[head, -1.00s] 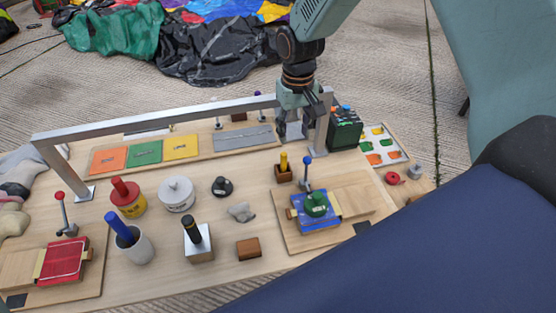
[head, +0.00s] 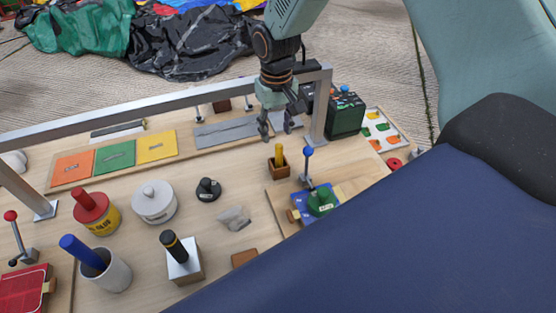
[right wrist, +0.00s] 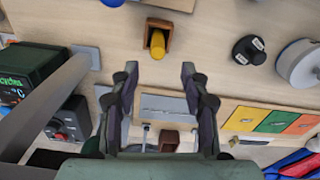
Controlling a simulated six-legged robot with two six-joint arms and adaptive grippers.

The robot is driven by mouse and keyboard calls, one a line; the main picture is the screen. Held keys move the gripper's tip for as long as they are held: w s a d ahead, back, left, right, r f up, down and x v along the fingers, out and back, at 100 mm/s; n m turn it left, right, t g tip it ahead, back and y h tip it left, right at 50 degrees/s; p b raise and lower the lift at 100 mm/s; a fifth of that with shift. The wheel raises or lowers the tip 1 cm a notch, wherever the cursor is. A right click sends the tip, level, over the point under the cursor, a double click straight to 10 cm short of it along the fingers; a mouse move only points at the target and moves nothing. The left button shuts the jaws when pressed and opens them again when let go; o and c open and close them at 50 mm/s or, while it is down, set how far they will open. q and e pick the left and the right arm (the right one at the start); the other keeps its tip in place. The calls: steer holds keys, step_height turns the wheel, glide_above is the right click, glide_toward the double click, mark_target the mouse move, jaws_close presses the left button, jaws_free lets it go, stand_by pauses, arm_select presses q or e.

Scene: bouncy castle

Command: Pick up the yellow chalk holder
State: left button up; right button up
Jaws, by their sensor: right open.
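The yellow chalk holder (head: 280,156) stands upright in a small brown wooden block (head: 279,168) on the table, left of a lever with a blue ball. In the right wrist view, the yellow chalk holder (right wrist: 157,44) shows in its brown block just beyond the fingertips, between their lines. My right gripper (head: 276,130) is open and empty, pointing down, above and slightly behind the holder. It also shows in the right wrist view (right wrist: 159,72), with both fingers apart and nothing between them. My left gripper is not in view.
A grey metal frame (head: 160,100) spans the table close to my right gripper, with its upright (head: 320,105) at the right. A black knob (head: 208,189) and a white lidded pot (head: 154,202) stand to the left.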

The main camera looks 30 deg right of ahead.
mark_target(280, 145)
steer(key=shift+s+a+f, duration=0.1)
steer(key=shift+a+f, duration=0.2)
steer(key=shift+f, duration=0.6)
steer(key=f, duration=0.3)
steer(key=d+f, duration=0.1)
steer(key=shift+s+f, duration=0.2)
steer(key=shift+s, duration=0.2)
steer(key=shift+w+f+b, duration=0.15)
steer(key=shift+f+b, duration=0.15)
steer(key=shift+f, duration=0.15)
steer(key=shift+a+r, duration=0.1)
steer(key=shift+a, duration=0.1)
steer(key=shift+d, duration=0.2)
steer(key=c, duration=0.4)
steer(key=shift+a, duration=0.15)
steer(key=c, duration=0.5)
jaws_close()
